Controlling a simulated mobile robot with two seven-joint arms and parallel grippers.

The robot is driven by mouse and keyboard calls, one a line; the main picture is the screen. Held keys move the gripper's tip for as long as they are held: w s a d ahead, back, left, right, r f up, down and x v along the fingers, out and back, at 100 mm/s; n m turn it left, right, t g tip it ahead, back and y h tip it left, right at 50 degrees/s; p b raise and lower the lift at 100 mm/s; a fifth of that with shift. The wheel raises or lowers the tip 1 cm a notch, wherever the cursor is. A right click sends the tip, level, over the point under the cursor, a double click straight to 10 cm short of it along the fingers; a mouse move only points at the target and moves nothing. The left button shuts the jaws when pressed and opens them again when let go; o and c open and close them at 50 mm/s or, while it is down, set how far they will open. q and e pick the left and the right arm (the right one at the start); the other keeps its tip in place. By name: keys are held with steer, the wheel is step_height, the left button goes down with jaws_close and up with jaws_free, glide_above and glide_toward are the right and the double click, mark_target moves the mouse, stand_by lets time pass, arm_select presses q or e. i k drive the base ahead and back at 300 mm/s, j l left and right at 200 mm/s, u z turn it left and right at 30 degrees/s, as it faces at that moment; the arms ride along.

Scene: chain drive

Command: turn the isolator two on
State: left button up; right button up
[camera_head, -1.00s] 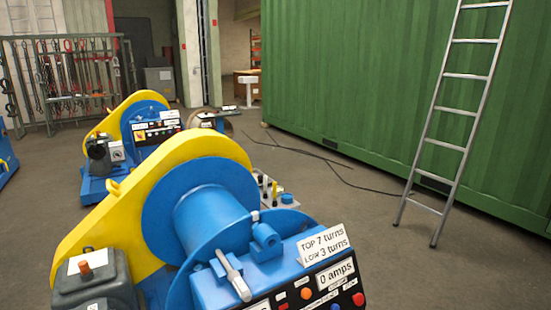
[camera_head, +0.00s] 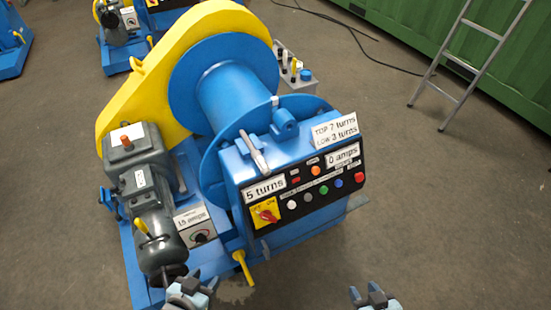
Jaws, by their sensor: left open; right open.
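A red rotary isolator switch (camera_head: 267,215) on a yellow plate sits at the lower left of the black control panel (camera_head: 322,205) on the nearest blue winch. Its lettering is too small to read surely, and no isolator number shows. My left gripper (camera_head: 190,290) is open and empty at the bottom edge, below and left of the switch and apart from it. My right gripper (camera_head: 374,297) is open and empty at the bottom edge, below and right of the panel.
Several coloured buttons sit right of the switch. A yellow lever (camera_head: 243,268) sticks out below the panel. A grey motor (camera_head: 145,190) and a small dial box (camera_head: 197,230) stand left. Floor at right is clear up to the ladder (camera_head: 475,60).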

mark_target(266, 215)
steer(key=l+u, duration=0.15)
steer(key=u, duration=0.35)
steer(key=i+l+u, duration=0.1)
steer(key=u, duration=0.35)
steer(key=l+u, duration=0.3)
steer(key=l, duration=0.25)
steer(key=l+u, duration=0.35)
steer(key=l, duration=0.2)
steer(key=k+l, duration=0.1)
steer(key=l, duration=0.75)
steer(key=k+l+u, duration=0.1)
steer(key=l, duration=0.3)
steer(key=k+l, duration=0.1)
steer(key=l, duration=0.3)
